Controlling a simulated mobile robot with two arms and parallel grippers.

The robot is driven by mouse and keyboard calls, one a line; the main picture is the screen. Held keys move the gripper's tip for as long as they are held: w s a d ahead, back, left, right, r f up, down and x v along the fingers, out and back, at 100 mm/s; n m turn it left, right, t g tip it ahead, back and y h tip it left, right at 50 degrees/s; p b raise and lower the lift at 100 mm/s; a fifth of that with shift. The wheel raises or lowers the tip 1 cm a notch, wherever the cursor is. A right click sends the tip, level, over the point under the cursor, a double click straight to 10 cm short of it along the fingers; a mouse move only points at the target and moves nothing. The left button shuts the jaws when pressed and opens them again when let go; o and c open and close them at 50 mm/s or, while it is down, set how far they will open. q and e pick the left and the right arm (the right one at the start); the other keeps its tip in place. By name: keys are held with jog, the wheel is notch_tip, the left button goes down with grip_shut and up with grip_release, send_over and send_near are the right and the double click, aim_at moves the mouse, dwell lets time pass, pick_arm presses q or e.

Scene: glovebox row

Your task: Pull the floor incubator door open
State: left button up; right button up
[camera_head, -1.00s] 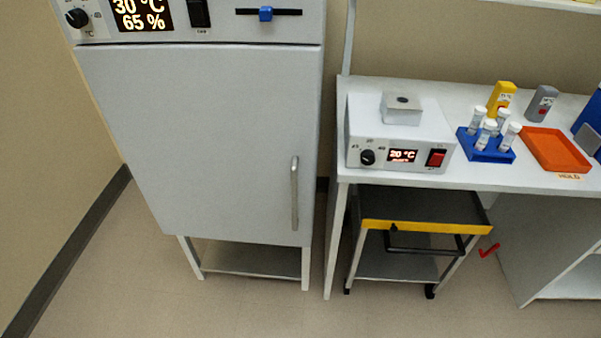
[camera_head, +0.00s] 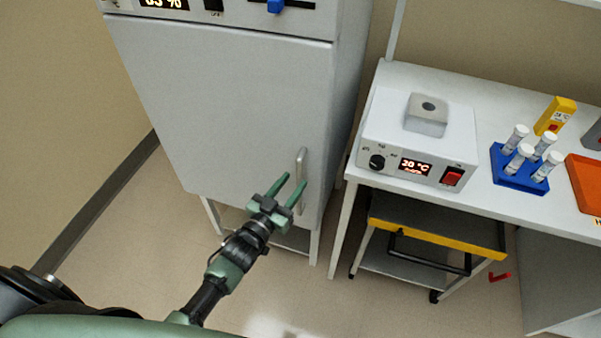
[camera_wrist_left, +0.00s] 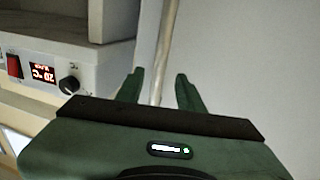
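The floor incubator (camera_head: 225,100) stands on legs at the left of the head view, its grey door shut. Its vertical metal bar handle (camera_head: 301,165) is on the right side of the door. My left gripper (camera_head: 287,187) is open in front of the door, its green fingers pointing at the handle's lower part. In the left wrist view the handle (camera_wrist_left: 164,50) runs up between the two open fingers (camera_wrist_left: 160,88). I cannot tell whether the fingers touch it. My right gripper is not in view.
A white bench (camera_head: 465,202) stands to the right, with a dry-block heater (camera_head: 415,145), a blue tube rack (camera_head: 518,172) and an orange tray (camera_head: 583,185). A cart with a yellow edge (camera_head: 437,232) is under it. Floor in front of the incubator looks clear.

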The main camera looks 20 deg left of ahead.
aim_at(298, 178)
pick_arm(q)
jog(key=shift+x, duration=1.95)
jog(key=shift+d, duration=0.1)
jog(key=shift+f, duration=0.1)
grip_shut()
jog(key=shift+s, duration=0.1)
